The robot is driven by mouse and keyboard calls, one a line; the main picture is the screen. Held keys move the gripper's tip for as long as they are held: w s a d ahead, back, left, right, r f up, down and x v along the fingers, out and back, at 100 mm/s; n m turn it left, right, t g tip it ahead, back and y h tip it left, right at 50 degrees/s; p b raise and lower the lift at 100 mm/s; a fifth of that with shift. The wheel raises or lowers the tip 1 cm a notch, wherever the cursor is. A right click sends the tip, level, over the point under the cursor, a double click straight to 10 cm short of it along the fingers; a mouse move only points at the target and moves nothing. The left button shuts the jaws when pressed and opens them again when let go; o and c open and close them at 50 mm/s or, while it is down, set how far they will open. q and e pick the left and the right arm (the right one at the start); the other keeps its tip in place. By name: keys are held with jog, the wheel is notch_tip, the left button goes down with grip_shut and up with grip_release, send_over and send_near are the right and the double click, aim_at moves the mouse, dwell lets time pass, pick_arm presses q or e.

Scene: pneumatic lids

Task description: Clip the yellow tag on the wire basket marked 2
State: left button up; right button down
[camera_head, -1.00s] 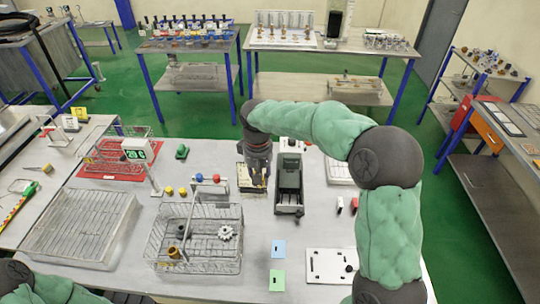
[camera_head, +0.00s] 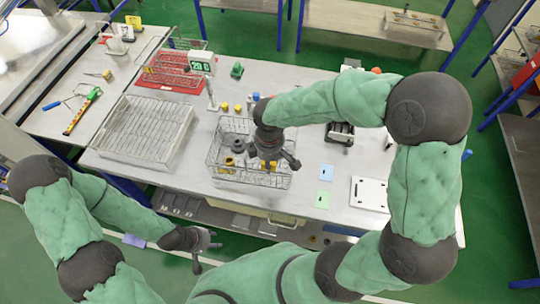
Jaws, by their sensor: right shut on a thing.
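Another wire basket (camera_head: 163,72) stands on a red mat at the back left. I cannot read a 2 on either. My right gripper (camera_head: 269,167) points down over the right part of the near basket. It is shut on a small yellow thing, apparently the yellow tag (camera_head: 272,164), mostly hidden by the fingers. My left gripper (camera_head: 208,252) is open and empty in front of the table's near edge.
A flat wire tray (camera_head: 146,130) lies left of the near basket. A dark bin (camera_head: 340,134) is partly behind my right arm.

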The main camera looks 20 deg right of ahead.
notch_tip(320, 180, down, 6)
jog(key=b, duration=0.4)
jog(key=shift+f+b, duration=0.25)
jog(key=shift+b, duration=0.05)
dwell(0.3)
jog(key=shift+f, duration=0.25)
dwell(1.7)
jog(key=c, duration=0.6)
grip_release()
jog(key=shift+o, duration=0.2)
jog(key=shift+r+p, duration=2.85)
jog(key=shift+r, duration=0.7)
